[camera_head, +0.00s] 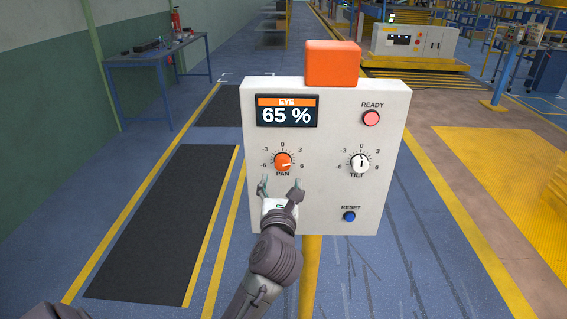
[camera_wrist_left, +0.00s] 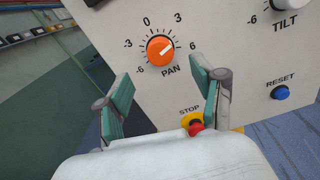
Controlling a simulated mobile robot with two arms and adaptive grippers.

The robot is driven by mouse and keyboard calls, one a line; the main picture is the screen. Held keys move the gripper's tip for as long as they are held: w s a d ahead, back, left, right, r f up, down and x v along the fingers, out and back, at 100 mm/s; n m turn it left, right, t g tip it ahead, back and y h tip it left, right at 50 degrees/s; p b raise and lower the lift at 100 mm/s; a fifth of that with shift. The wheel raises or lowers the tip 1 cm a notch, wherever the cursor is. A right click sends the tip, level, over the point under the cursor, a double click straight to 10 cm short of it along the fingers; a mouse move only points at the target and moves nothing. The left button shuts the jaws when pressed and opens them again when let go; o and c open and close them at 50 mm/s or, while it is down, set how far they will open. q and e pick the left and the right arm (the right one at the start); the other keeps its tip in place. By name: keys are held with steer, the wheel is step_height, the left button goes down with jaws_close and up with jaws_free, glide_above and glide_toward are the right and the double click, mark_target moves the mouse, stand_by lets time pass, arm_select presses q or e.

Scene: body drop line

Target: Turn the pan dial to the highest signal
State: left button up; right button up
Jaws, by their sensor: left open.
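The orange PAN dial (camera_head: 283,161) is on the left of a pale control panel (camera_head: 325,200). Its white mark points right, near the 6 end of its scale. It also shows in the left wrist view (camera_wrist_left: 160,51), ahead of the fingertips. The display (camera_head: 287,111) reads EYE 65 %. My left gripper (camera_head: 281,186) is open and empty, just below the dial in the head view, with its fingers pointing to the panel. In the left wrist view the open fingers (camera_wrist_left: 165,90) are apart from the dial. My right gripper is not in view.
The white TILT dial (camera_head: 359,162), blue RESET button (camera_head: 349,216) and pink READY lamp (camera_head: 371,118) are on the panel's right. A red STOP button (camera_wrist_left: 195,127) sits low on the panel, close to my left fingers. An orange box (camera_head: 332,63) tops the panel.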

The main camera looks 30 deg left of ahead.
mark_target(282, 165)
arm_select(q)
steer(key=p+x, duration=0.1)
steer(key=x, duration=0.6)
steer(key=shift+w+a, duration=0.15)
steer(key=shift+w, duration=0.2)
steer(key=shift+c, duration=0.4)
steer(key=c, duration=1.1)
